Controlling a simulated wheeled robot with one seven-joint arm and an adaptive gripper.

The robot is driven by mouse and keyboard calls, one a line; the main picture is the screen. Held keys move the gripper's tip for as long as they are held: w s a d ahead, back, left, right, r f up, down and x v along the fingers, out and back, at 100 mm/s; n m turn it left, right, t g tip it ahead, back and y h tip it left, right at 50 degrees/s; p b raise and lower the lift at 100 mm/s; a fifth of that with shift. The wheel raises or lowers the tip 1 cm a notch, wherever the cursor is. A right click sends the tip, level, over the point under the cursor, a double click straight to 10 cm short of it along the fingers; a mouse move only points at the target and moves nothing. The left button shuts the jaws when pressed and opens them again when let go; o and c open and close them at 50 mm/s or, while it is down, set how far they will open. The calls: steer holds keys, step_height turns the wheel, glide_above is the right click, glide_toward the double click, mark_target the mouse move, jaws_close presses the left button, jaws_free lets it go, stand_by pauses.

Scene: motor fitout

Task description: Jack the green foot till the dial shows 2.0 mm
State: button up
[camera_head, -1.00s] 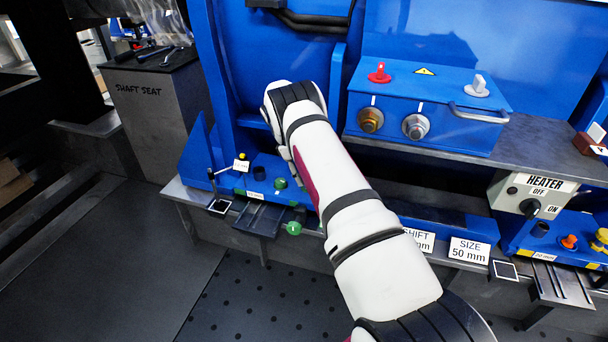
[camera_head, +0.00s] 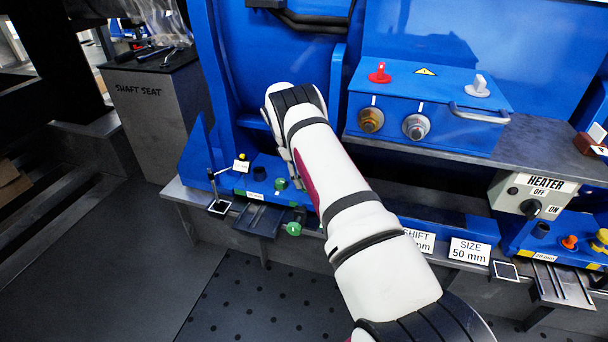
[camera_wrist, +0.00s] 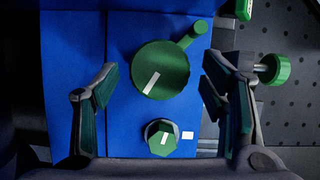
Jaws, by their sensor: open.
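In the wrist view a large green round disc (camera_wrist: 160,72) with a white pointer line and a green crank arm (camera_wrist: 193,34) sits on a blue surface. Below it is a smaller green faceted knob (camera_wrist: 161,138) with a white mark. My gripper (camera_wrist: 159,74) is open, its fingers on either side of the disc with gaps between. Another green knob (camera_wrist: 272,69) sticks out at the right, beyond the right finger. In the head view green parts show on the blue base (camera_head: 280,184) and at its front (camera_head: 294,229). My gripper is hidden there behind my arm. No dial reading is legible.
A blue box (camera_head: 430,105) with a red and a grey switch stands right of my arm. Cards reading SHIFT (camera_head: 421,240) and SIZE 50 mm (camera_head: 469,250) are on the front. A small black post (camera_head: 212,182) stands left of the green parts. A heater switch (camera_head: 530,195) is at far right.

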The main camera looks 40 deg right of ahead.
steer(key=v, duration=1.2)
stand_by(1.6)
